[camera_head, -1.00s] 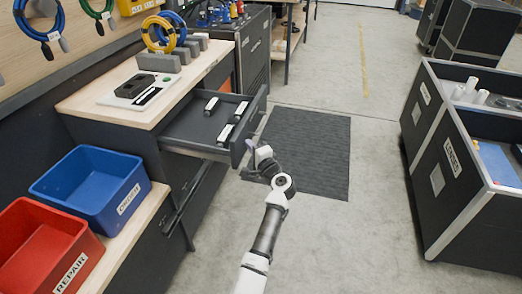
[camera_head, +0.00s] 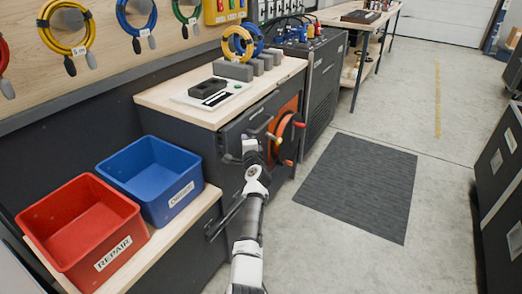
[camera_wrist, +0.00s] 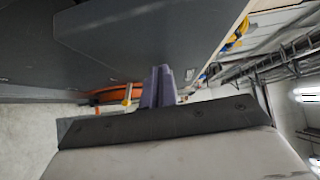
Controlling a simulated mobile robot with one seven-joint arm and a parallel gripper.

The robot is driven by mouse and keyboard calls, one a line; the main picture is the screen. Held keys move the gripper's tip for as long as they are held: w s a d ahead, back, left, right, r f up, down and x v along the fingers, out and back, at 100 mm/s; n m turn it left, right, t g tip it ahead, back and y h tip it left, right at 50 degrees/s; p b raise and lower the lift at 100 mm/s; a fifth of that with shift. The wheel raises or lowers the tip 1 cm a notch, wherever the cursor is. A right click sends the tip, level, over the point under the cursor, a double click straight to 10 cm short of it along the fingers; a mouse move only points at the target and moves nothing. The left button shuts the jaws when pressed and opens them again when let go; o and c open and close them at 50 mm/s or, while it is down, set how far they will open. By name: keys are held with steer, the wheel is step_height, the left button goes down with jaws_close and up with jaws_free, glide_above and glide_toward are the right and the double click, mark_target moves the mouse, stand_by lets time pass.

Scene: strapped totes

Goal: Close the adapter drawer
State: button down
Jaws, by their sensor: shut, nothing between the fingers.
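The adapter drawer (camera_head: 262,112) is a dark front under the wooden worktop of the bench cabinet. It looks pushed in, about flush with the cabinet; its inside and the adapters are out of sight. I cannot tell if a small gap remains. My gripper (camera_head: 248,143) is in front of the drawer front, partly covering it. In the wrist view my purple fingers (camera_wrist: 160,88) are together and empty, close to a dark panel (camera_wrist: 145,45). Whether they touch it is unclear.
An orange cable reel (camera_head: 286,128) is right of my gripper on the cabinet side. A blue bin (camera_head: 150,165) and a red REPAIR bin (camera_head: 75,220) stand on a lower shelf at left. A grey floor mat (camera_head: 360,185) lies on clear floor at right. Dark cases (camera_head: 500,190) stand far right.

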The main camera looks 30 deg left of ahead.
mark_target(238, 139)
steer(key=a, duration=0.3)
steer(key=shift+b, duration=0.3)
steer(key=shift+a+r, duration=0.1)
steer(key=shift+a, duration=0.15)
